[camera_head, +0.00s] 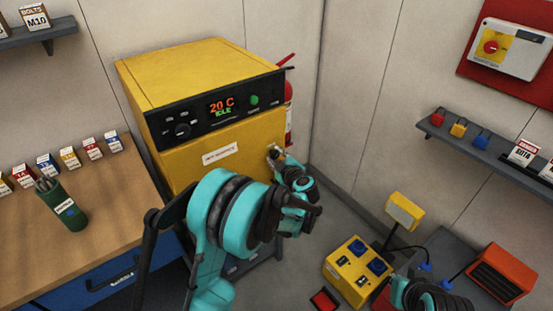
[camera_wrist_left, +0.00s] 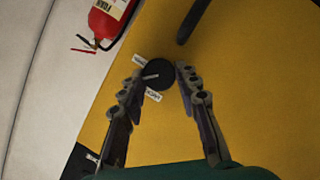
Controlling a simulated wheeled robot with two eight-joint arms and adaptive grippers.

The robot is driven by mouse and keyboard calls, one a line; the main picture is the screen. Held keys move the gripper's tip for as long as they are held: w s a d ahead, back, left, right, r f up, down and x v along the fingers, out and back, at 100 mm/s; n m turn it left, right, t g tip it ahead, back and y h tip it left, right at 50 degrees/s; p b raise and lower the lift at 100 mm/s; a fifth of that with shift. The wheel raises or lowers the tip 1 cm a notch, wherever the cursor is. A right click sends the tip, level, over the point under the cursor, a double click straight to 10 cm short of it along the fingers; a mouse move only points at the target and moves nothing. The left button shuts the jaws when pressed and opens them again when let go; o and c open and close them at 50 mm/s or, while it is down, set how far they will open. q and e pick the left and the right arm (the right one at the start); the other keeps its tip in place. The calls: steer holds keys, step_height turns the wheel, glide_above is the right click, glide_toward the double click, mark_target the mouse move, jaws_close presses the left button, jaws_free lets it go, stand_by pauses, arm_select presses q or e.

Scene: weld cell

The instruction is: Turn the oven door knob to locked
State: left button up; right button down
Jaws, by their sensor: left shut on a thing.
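The yellow oven (camera_head: 205,75) stands against the back wall with its door facing me. The door knob (camera_wrist_left: 157,75) is a round black knob with a pale pointer line, which lies roughly toward the left in the left wrist view. Two small white labels sit beside it, one above left (camera_wrist_left: 139,60) and one below (camera_wrist_left: 153,96); their words are too small to read surely. My left gripper (camera_wrist_left: 161,78) has its fingers on either side of the knob and is shut on it. In the head view, the left gripper (camera_head: 277,156) is at the door's right edge, where it mostly hides the knob.
A dark bar handle (camera_wrist_left: 192,22) is on the door near the knob. A red fire extinguisher (camera_wrist_left: 108,20) hangs beside the oven. A wooden bench (camera_head: 110,215) stands left, with a green rod holder (camera_head: 66,212). A yellow power box (camera_head: 358,270) is on the right.

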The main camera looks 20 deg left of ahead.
arm_select(q)
steer(key=n, duration=0.1)
steer(key=n+t+b, duration=0.1)
steer(key=shift+s+a+f+n, duration=0.1)
steer(key=shift+f+n, duration=0.1)
steer(key=shift+n, duration=0.2)
steer(key=n+t, duration=0.1)
steer(key=n, duration=0.1)
steer(key=n+t, duration=0.1)
steer(key=n, duration=0.1)
steer(key=shift+f+n+t, duration=0.15)
steer(key=shift+n+t, duration=0.15)
steer(key=shift+n, duration=0.1)
steer(key=o, duration=1.1)
steer(key=shift+o, duration=0.2)
